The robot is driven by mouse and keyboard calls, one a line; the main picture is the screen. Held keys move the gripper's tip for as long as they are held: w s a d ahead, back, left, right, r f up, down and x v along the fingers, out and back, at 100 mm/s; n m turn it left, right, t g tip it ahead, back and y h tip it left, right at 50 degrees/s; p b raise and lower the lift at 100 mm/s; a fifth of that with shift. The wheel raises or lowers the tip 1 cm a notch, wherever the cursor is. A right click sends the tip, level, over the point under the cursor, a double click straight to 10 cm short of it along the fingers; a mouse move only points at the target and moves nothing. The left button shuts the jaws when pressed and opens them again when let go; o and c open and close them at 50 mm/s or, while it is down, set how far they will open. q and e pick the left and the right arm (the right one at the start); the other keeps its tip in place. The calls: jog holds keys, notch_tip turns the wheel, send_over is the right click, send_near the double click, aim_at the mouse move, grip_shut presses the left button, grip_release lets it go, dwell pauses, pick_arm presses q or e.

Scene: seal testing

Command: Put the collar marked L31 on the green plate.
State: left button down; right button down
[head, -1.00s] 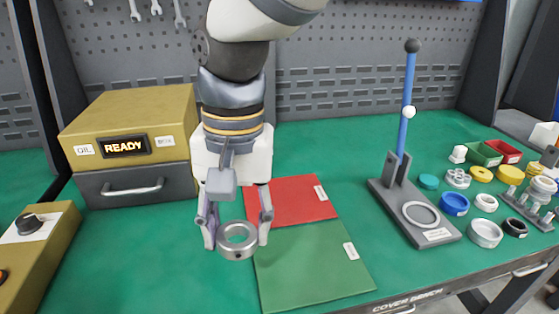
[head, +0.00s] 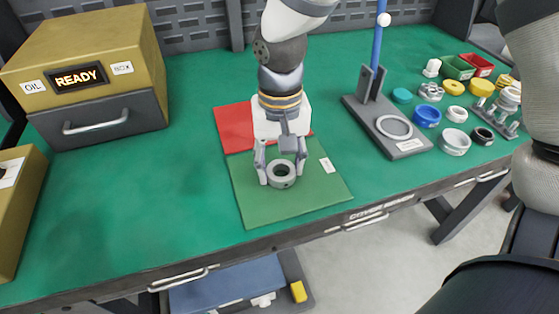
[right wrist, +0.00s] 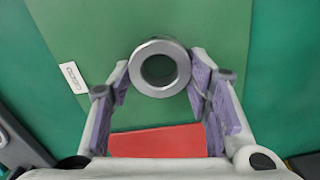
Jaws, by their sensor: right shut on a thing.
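A grey metal collar (head: 281,184) is between the fingers of my right gripper (head: 281,172), which is shut on it. No mark can be read on it. The collar is over the middle of the green plate (head: 250,205); I cannot tell whether it touches the plate or hangs just above it. In the right wrist view the collar (right wrist: 160,93) shows at the fingertips with the green plate (right wrist: 215,30) behind it. My left gripper is not in view.
The red plate (head: 232,125) adjoins the green one at the back. A lever press (head: 405,148) stands to the right, with several rings and small bins beyond it. The oil box (head: 100,110) stands at the left. The bench front edge (head: 270,240) is close to the green plate.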

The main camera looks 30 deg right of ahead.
aim_at(280, 167)
jog(key=c, duration=0.8)
grip_release()
jog(key=shift+f, duration=0.1)
jog(key=shift+c, duration=0.2)
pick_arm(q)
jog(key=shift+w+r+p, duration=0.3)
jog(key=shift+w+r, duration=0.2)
pick_arm(e)
notch_tip(280, 167, up, 12)
jog(key=shift+w, duration=0.15)
